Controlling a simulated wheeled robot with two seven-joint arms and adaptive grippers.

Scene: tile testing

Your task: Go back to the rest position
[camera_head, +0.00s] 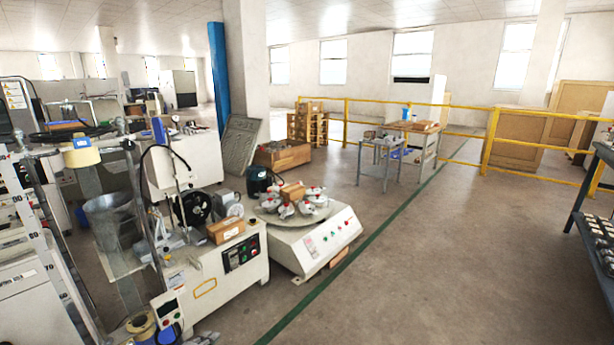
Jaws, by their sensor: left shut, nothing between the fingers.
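My left gripper (204,339) shows only as a small grey part at the bottom edge, left of the middle. It is shut and empty, and most of it is cut off by the frame. It appears in front of the foot of the white testing machine (222,275); I cannot tell the gap between them. My right gripper is not in view.
A white machine with a round turntable (318,245) stands left of centre. A metal frame with a ladder-like scale (35,240) is at the left. A dark shelf (589,205) with small items is at the right edge. Open floor (430,270) lies between.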

